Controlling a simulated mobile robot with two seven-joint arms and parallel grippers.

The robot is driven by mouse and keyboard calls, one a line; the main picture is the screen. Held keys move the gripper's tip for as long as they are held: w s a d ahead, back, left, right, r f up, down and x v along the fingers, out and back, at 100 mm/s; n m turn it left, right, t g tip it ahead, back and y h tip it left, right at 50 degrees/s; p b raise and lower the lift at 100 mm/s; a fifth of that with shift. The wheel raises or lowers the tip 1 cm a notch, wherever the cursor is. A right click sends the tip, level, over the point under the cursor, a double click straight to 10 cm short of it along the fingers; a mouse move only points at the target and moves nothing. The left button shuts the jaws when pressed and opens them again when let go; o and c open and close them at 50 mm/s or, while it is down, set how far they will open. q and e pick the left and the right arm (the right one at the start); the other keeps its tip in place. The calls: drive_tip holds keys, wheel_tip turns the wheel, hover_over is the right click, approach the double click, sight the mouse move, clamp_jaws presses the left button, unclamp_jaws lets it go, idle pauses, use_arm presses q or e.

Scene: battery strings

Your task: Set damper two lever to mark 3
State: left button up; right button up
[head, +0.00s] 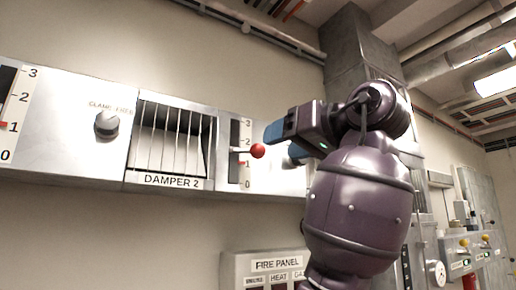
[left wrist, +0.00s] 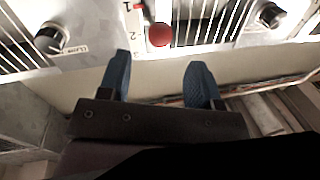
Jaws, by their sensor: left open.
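The damper two lever has a red ball knob (head: 257,151) on a short rod out of a dark slot. It sits right of the DAMPER 2 louvre grille (head: 170,138). The scale (head: 247,142) beside the slot reads 0 to 3 upward, and the rod is between 1 and 2. My left gripper (head: 280,141) is just right of the knob, open and apart from it. In the left wrist view the knob (left wrist: 160,35) shows beyond the gap between the two blue fingertips (left wrist: 159,65), with nothing between them. My right gripper is not in view.
A grey clamp knob (head: 107,124) is left of the grille. Another scale (head: 12,115) is at the far left. A fire panel (head: 277,268) is mounted below. A grey duct column (head: 352,55) rises behind my arm.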

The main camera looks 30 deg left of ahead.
sight(263, 149)
use_arm(q)
drive_tip(key=p+x, duration=0.1)
drive_tip(key=x, duration=0.6)
drive_tip(key=shift+a, duration=0.2)
clamp_jaws()
